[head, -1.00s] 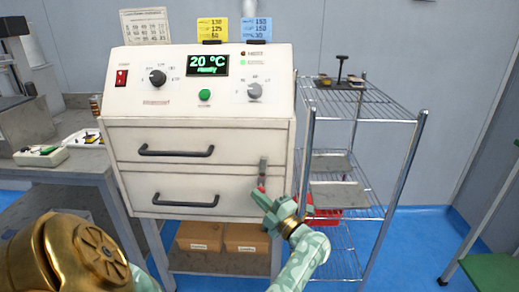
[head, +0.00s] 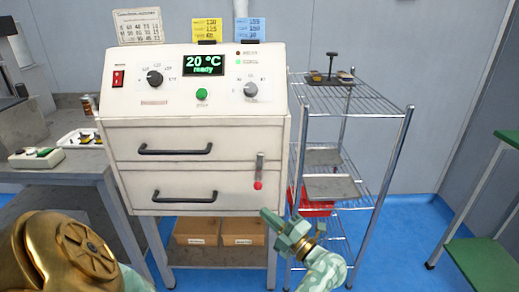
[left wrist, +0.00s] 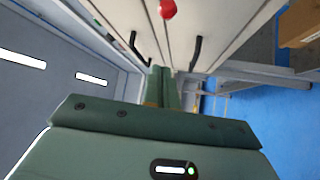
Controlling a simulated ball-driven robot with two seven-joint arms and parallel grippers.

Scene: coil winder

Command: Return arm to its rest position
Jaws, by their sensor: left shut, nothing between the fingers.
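My left gripper (head: 266,213) shows low in the head view, in front of the cabinet's lower right corner. It is pale green with a brass wrist ring, and its fingers are shut with nothing between them. In the left wrist view its two fingers (left wrist: 162,88) lie together and point toward the cabinet front. A small upright lever with a red knob (head: 258,186) sits on the cabinet's right front, a little above the fingertips and apart from them in the picture. The red knob also shows at the top of the left wrist view (left wrist: 168,9). My right gripper is not in view.
A grey bench (head: 85,165) stands on the left. Blue floor (head: 400,225) is open at lower right.

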